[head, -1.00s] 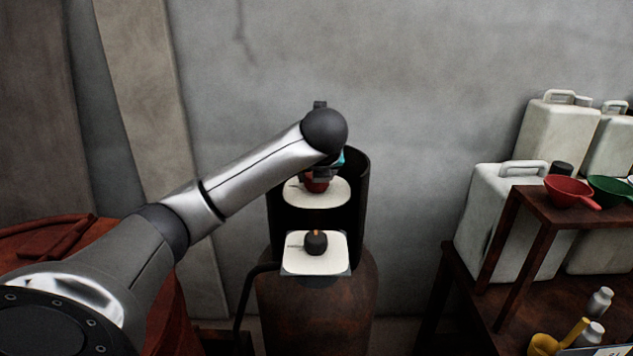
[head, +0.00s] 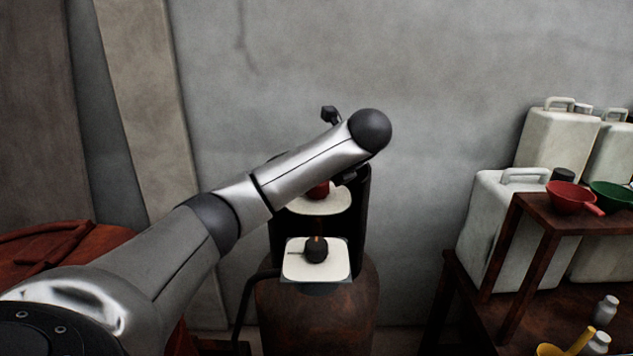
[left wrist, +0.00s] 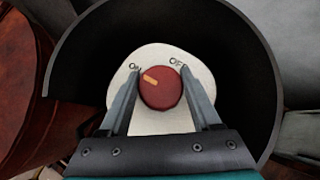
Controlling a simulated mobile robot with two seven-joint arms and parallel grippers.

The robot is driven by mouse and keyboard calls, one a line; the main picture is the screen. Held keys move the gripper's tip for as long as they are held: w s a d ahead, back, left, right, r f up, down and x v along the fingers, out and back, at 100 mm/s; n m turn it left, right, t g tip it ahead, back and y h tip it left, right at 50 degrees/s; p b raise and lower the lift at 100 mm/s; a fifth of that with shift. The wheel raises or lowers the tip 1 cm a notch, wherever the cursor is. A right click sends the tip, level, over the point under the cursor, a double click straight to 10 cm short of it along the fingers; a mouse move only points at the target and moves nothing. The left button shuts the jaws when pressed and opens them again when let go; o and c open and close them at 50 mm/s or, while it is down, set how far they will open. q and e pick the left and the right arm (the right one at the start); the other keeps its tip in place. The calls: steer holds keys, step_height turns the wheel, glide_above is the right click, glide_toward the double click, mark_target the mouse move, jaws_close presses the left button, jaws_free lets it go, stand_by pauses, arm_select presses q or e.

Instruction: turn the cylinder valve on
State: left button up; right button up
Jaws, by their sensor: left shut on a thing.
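The cylinder (head: 318,315) is a rusty brown bottle with a dark open guard around its valve. The valve's round red knob (left wrist: 162,95) sits on a white plate (left wrist: 150,122) marked ON at the upper left and OFF at the upper right. The knob's orange mark points up and left, towards ON. My left gripper (left wrist: 160,79) is shut on the red knob, one finger on each side. In the head view the red knob (head: 319,190) shows only partly, and my arm hides most of the gripper. My right gripper is in neither view.
A lower white plate (head: 298,271) with a black knob (head: 316,249) sits in front of the valve. A shelf (head: 535,211) at right holds a red funnel (head: 569,197) and a green one. White jerrycans (head: 499,225) stand behind it. A grey wall is behind the cylinder.

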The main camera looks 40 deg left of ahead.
arm_select(q)
steer(key=o, duration=1.4)
steer(key=shift+c, duration=0.2)
steer(key=shift+d+r, duration=0.25)
steer(key=shift+r, duration=0.05)
steer(key=p+v, duration=1.2)
steer(key=v, duration=0.2)
steer(key=shift+s+d, duration=0.15)
steer(key=shift+s, duration=0.05)
